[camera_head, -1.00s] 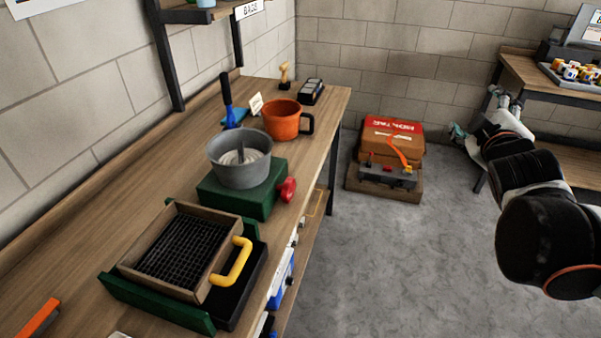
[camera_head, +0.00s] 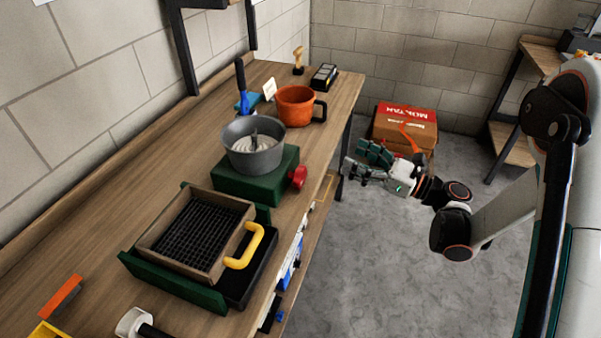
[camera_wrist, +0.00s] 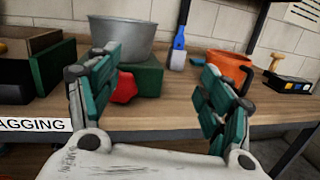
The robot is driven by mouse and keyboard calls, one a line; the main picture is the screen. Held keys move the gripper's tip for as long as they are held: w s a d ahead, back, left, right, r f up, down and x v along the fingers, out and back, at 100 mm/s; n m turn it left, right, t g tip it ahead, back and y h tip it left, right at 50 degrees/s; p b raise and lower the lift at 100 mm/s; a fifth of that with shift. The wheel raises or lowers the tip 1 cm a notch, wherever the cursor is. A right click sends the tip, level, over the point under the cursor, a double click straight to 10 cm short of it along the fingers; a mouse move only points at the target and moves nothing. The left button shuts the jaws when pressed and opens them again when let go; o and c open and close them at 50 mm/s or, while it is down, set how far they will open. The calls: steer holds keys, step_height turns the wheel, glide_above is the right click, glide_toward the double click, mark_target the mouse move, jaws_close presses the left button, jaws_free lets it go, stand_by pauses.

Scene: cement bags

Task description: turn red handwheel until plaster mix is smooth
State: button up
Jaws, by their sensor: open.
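The red handwheel (camera_head: 298,177) sticks out from the front side of a green base (camera_head: 256,178) on the workbench. A grey mixing pot (camera_head: 252,150) with pale plaster and a central shaft sits on that base. My gripper (camera_head: 348,175) is off the bench's front edge, to the right of the handwheel and apart from it. In the wrist view my gripper (camera_wrist: 165,95) is open and empty. There the handwheel (camera_wrist: 125,87) shows just beside the left finger, and the pot (camera_wrist: 122,40) is behind it. The plaster is hidden in the wrist view.
A sieve box (camera_head: 195,235) with a yellow handle stands nearer on the bench. An orange bucket (camera_head: 295,106), a blue brush (camera_head: 243,90) and a black device (camera_head: 324,77) are beyond the pot.

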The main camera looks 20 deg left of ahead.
mark_target(304, 177)
steer(key=s+a+f+n+g, duration=0.1)
steer(key=s+f+n+g, duration=0.3)
steer(key=f, duration=0.3)
steer(key=shift+h, duration=0.3)
steer(key=a+b, duration=0.1)
steer(key=a, duration=0.3)
steer(key=a+b, duration=0.1)
steer(key=a, duration=0.4)
steer(key=w+a+b, duration=0.1)
steer(key=a, duration=0.3)
steer(key=shift+a+f, duration=0.15)
steer(key=shift+a, duration=0.15)
steer(key=shift+c, duration=0.5)
steer(key=c, duration=1)
